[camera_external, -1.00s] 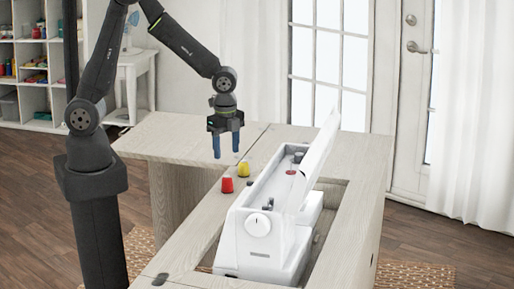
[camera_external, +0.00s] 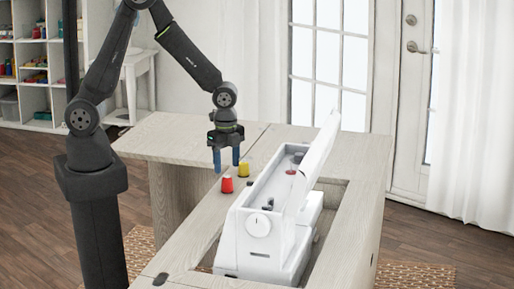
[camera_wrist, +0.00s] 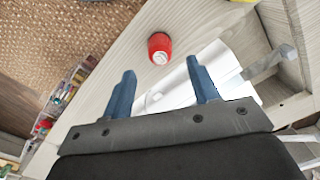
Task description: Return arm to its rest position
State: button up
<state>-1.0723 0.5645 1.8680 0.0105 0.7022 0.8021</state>
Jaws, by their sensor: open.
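My gripper (camera_external: 226,160) hangs fingers-down above the cabinet top in the external view, its two blue fingers apart with nothing between them. In the wrist view my gripper (camera_wrist: 163,88) also shows its fingers spread and empty. A red spool (camera_external: 227,184) stands on the cabinet top just below and in front of the fingers. The red spool (camera_wrist: 159,48) shows beyond the fingertips in the wrist view. A yellow spool (camera_external: 243,169) stands beside it, behind and to the right.
A white sewing machine (camera_external: 265,222) with its lid raised stands in the opening of the wooden cabinet (camera_external: 190,250), right of my gripper. The left leaf (camera_external: 165,140) of the cabinet top is bare. Shelves (camera_external: 35,80) and a white stool (camera_external: 140,70) stand behind.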

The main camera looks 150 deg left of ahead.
aim_at(228, 178)
notch_tip(228, 178, down, 6)
jog(key=shift+f, duration=0.25)
jog(key=shift+a+r, duration=0.1)
jog(key=shift+r, duration=0.85)
jog(key=shift+f, duration=0.15)
